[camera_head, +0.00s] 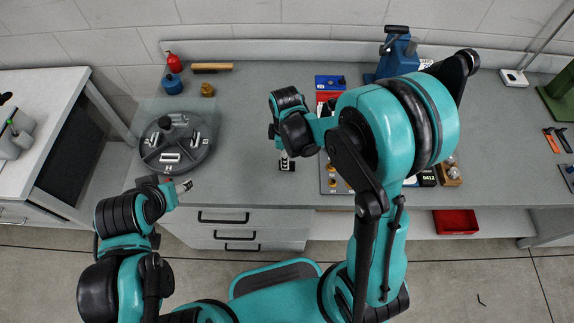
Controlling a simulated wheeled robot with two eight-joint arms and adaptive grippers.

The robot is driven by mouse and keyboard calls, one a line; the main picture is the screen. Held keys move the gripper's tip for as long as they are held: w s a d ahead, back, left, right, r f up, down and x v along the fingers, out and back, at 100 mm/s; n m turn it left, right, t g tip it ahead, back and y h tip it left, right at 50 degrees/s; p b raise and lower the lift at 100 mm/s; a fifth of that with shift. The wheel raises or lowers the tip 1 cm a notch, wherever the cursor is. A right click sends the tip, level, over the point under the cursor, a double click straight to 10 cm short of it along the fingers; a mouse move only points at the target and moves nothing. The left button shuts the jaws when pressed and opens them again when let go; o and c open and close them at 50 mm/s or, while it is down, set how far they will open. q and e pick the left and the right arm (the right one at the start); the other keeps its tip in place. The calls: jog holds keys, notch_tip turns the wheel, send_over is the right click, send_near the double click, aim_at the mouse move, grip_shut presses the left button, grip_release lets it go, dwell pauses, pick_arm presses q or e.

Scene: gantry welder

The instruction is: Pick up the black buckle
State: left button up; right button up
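A small dark piece, which looks like the black buckle (287,167), lies on the grey workbench (240,110) near its front edge, left of the parts tray. My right gripper (285,158) points down right over it, with its tips at or just above the piece. I cannot tell whether they touch or grip it, as the fingers are small and partly hidden by my wrist. My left gripper (184,185) hangs near the front left edge of the bench, just below the round turntable, with nothing visible in it. Its finger opening is too small to make out.
A round dark turntable (176,143) with several metal parts stands at the left. Behind it are a red bottle (173,63), a blue pot (172,85) and a brush (212,67). A blue machine (397,58) and a red bin (455,221) are at the right. Bench space between turntable and my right arm is clear.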

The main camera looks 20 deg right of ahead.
notch_tip(320, 180, down, 3)
jog(key=shift+f+b, duration=0.1)
jog(key=shift+b, duration=0.25)
grip_shut()
jog(key=shift+r, duration=0.2)
